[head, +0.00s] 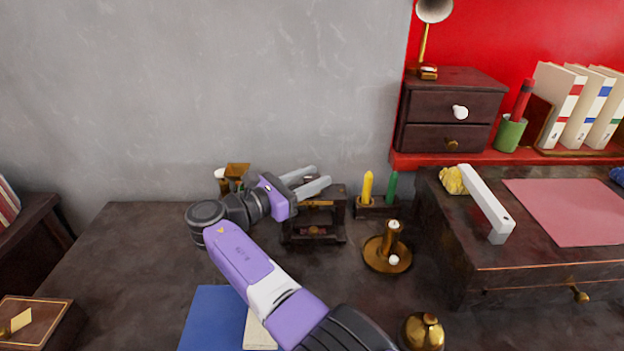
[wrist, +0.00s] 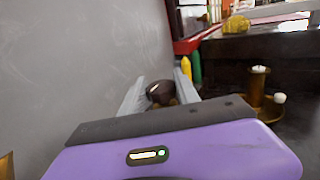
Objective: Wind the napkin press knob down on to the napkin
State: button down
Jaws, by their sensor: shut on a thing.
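The napkin press (head: 341,216) is a dark wooden frame on the dark table, below my gripper in the head view. My gripper (head: 321,177) reaches over its top with both grey fingers pointing right. In the wrist view my gripper (wrist: 162,86) has a dark, rounded knob (wrist: 160,92) between its fingers, and it is shut on this knob. The knob is hidden behind the fingers in the head view. A small reddish-brown patch (head: 313,230) shows low inside the press; I cannot tell whether it is the napkin or how far the press plate is from it.
Right of the press stand a holder with a yellow candle (head: 367,187) and a green candle (head: 391,187), and a brass candlestick (head: 388,256). A brass bell (head: 424,331) is at the front. A raised dark desk (head: 470,250) bounds the right. The grey wall is close behind.

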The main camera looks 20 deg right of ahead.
aim_at(306, 182)
jog(key=c, duration=0.9)
grip_release()
jog(key=shift+d, duration=0.1)
jog(key=shift+v, duration=3.9)
